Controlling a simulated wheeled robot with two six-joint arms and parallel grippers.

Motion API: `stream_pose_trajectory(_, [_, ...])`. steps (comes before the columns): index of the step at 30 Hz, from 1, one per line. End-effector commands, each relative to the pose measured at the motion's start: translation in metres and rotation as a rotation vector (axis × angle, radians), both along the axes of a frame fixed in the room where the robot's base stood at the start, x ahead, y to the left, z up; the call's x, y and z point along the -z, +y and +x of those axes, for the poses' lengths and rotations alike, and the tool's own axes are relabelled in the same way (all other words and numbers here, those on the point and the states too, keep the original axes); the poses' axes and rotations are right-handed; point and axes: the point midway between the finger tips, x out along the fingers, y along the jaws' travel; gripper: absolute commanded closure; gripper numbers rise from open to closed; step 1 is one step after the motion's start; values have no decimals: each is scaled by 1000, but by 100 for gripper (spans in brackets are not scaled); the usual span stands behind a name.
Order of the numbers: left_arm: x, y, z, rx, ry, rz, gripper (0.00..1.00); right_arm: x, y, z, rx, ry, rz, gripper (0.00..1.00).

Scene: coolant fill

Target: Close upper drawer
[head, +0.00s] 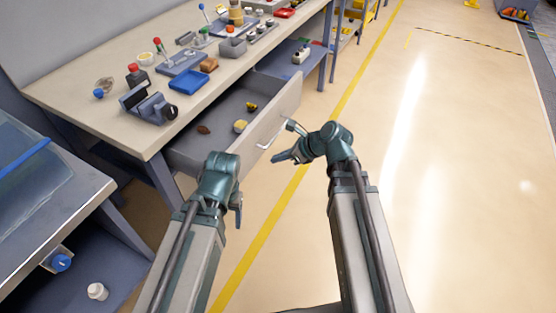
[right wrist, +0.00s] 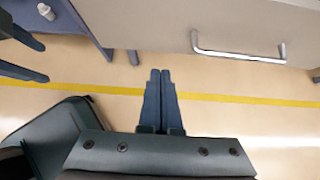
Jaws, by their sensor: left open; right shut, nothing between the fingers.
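The upper drawer (head: 275,118) under the long workbench is pulled out. Its grey front and bar handle face the aisle. The handle (right wrist: 240,55) also shows at the upper right of the right wrist view. My right gripper (head: 281,158) is shut and empty, in front of the drawer front and close to the handle in the head view. In the right wrist view its fingertips (right wrist: 160,73) are apart from the handle, to its lower left. My left gripper (head: 238,212) is open, near the drawer's near corner; its fingertips are partly hidden in the head view.
Small items, including a yellow one (head: 240,126), lie inside the drawer. The workbench top (head: 150,130) holds a vise, a blue tray (head: 189,80) and several tools. A metal cart (head: 75,215) stands at the left. The floor at the right is clear.

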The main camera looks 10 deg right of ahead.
Motion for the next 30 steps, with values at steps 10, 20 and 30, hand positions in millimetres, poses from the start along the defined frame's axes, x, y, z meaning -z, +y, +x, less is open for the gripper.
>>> stream_pose_trajectory(10, [55,0,0,0,0,0,34,55,38,31,-4,0,-1,100])
stream_pose_trajectory(20, [46,0,0,0,0,0,34,46,65,52,-1,-1,-1,100])
stream_pose_trajectory(30, [46,0,0,0,0,0,34,46,68,53,-1,0,-2,100])
